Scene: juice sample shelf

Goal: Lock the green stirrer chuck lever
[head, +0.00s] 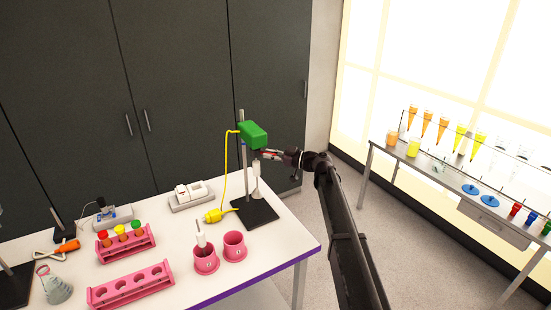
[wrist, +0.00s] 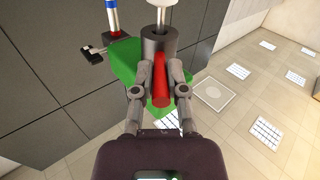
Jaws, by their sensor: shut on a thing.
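The green stirrer (head: 253,134) is mounted high on a stand above the table; its green body also shows in the wrist view (wrist: 122,62). Its dark cylindrical chuck (wrist: 160,41) has a red lever (wrist: 161,88) that points toward the wrist camera. A white shaft (wrist: 163,14) shows at the chuck's end. My gripper (head: 268,154) is beside the chuck from the right in the head view. In the wrist view its fingers (wrist: 160,76) are shut on the red lever, one on each side. The lever is too small in the head view to tell its angle there.
The stand's black base (head: 256,212) is near the white table's right end. A yellow cable (head: 226,175) hangs from the stirrer to a yellow plug (head: 213,216). Pink cups (head: 235,246) and pink racks (head: 130,286) stand at the front. Free floor lies right of the table.

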